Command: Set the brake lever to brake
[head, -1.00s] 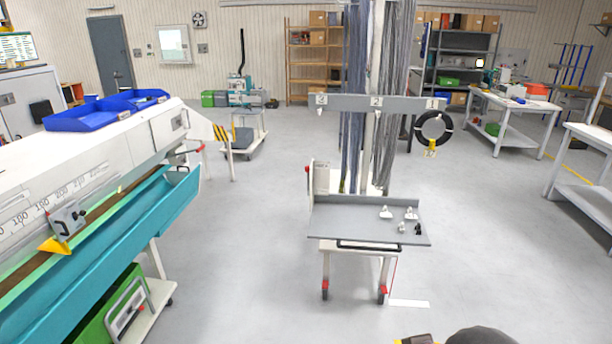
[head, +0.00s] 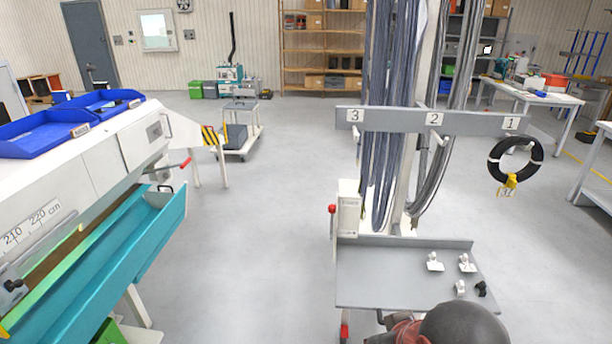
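A lever with a red knob (head: 332,209) sticks out from the left side of a white box (head: 348,208) on the grey reel cart. The box stands at the left end of the cart's grey tray (head: 375,275). The lever is small here, and I cannot read any brake marking or tell its setting. Another red-ended handle (head: 186,163) shows on the white machine at left; I cannot tell its use. A dark rounded part of my arm shows at the bottom edge, in front of the tray. My gripper is not visible.
A crossbar (head: 390,118) numbered 3, 2, 1 holds hanging cables, with a black coil (head: 492,165) at 1. Small white fittings (head: 435,262) lie on the tray. A teal trough (head: 140,250) lines the left machine. Floor between machine and cart is clear.

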